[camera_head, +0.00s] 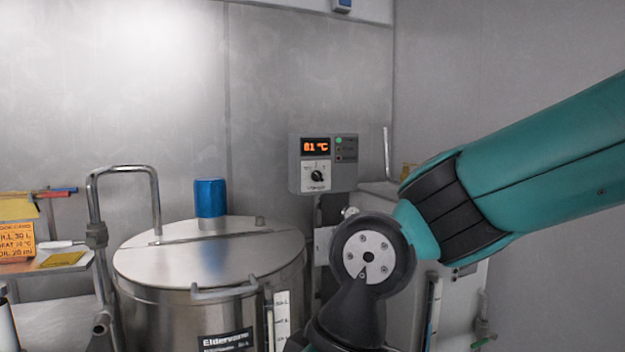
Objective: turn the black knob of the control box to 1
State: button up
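The control box (349,177) is a small grey box on the back wall, right of the steel vessel. Its display glows orange and appears to read 81 °C. The black knob (318,175) sits on the white panel below the display. Its pointer seems to tilt to the upper left, but the scale marks are too small to read. My teal arm comes in from the right and bends down in front of the wall, below and to the right of the box. My gripper is below the picture's edge. Nothing covers the knob.
A steel vessel (180,262) with a lid and a blue cap (210,198) stands left of the box. A bent steel pipe (92,210) rises at its left. The space before the box is clear.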

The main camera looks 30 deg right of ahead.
aim_at(316, 176)
jog(key=u, duration=0.05)
jog(key=i, duration=0.95)
jog(key=z, duration=0.4)
